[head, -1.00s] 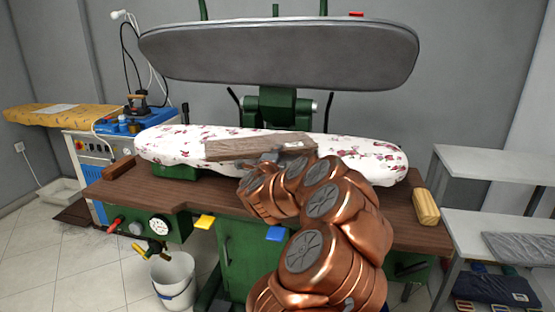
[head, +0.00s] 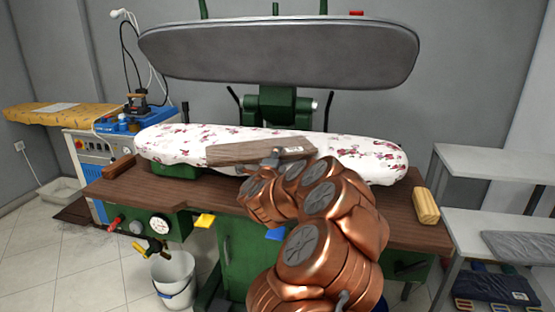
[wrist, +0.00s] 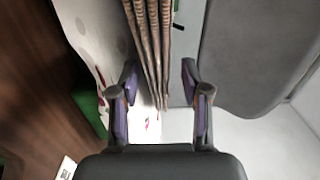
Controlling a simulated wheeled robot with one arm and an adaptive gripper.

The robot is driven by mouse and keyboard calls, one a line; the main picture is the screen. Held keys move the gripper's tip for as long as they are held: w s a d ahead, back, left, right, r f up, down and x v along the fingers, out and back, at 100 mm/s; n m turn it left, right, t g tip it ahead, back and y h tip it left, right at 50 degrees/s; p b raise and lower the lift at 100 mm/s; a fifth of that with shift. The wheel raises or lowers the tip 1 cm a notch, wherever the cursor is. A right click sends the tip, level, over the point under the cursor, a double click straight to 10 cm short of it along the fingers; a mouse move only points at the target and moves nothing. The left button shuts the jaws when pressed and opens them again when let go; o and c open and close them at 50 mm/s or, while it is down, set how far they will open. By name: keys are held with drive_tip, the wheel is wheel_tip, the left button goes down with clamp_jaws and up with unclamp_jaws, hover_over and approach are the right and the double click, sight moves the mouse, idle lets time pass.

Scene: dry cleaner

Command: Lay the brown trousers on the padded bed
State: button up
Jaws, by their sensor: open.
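The folded brown trousers (head: 232,155) lie lengthwise across the middle of the white, flower-patterned padded bed (head: 165,147). My gripper (head: 274,157) is at their near edge, with the fingers partly hidden by my copper arm. In the wrist view my gripper (wrist: 160,78) is open. The layered edge of the trousers (wrist: 148,45) runs between the two fingers, with a gap showing on each side. The padded bed (wrist: 95,40) is to the left there. In the head view, my arm hides part of the bed's near side.
The grey upper press plate (head: 280,55) hangs raised above the bed, and shows close on the right in the wrist view (wrist: 260,50). A wooden block (head: 425,206) sits on the brown worktop (head: 140,190). White shelves (head: 490,165) stand at right; a bucket (head: 174,278) is on the floor.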

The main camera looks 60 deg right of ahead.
drive_tip(key=b+v, duration=0.5)
drive_tip(key=v, duration=0.7)
idle(0.3)
